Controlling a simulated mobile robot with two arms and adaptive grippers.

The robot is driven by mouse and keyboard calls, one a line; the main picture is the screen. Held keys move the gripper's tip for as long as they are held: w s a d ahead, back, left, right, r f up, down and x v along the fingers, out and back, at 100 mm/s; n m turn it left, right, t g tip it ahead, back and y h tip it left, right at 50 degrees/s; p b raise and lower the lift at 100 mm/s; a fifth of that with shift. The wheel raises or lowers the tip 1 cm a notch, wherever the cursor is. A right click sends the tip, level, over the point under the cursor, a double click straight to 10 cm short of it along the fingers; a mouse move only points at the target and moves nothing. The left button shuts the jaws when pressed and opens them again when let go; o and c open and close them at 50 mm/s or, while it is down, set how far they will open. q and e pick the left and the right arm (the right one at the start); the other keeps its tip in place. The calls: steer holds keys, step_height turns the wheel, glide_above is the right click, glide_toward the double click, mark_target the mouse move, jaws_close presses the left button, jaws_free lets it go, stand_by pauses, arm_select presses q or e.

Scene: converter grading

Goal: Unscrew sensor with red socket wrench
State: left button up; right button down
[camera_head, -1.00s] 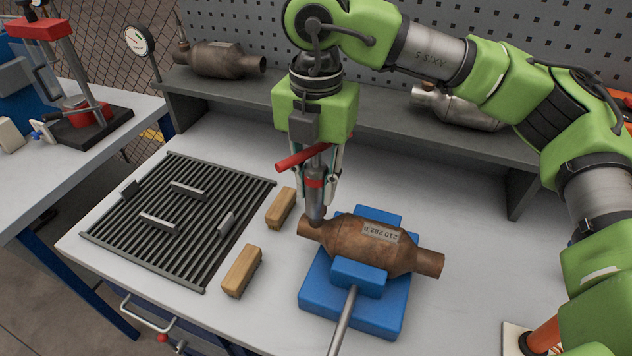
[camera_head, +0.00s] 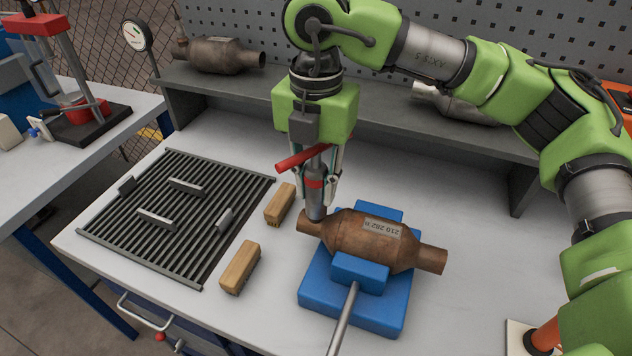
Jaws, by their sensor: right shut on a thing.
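My right gripper (camera_head: 316,183) points straight down and is shut on the red socket wrench. The wrench's red handle (camera_head: 304,156) sticks out to the left of the fingers, and its grey socket (camera_head: 316,206) reaches down to the left neck of the brown catalytic converter (camera_head: 352,238). The sensor is hidden, apparently under the socket. The converter lies in a blue clamp fixture (camera_head: 318,290) with a metal lever. My left gripper is not in view.
Two wooden blocks (camera_head: 240,267) lie left of the fixture. Beyond them is a dark slatted grate (camera_head: 150,247) with several small metal bars. A grey shelf (camera_head: 260,96) at the back holds other converters (camera_head: 220,55).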

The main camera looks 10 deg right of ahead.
stand_by(0.3)
steer(key=n+b, duration=0.1)
steer(key=n, duration=0.2)
steer(key=shift+f+n, duration=0.1)
steer(key=shift+n, duration=0.2)
steer(key=shift+n+b, duration=0.35)
steer(key=shift+n, duration=0.75)
steer(key=n+b, duration=0.1)
steer(key=n, duration=0.2)
steer(key=shift+n, duration=1.3)
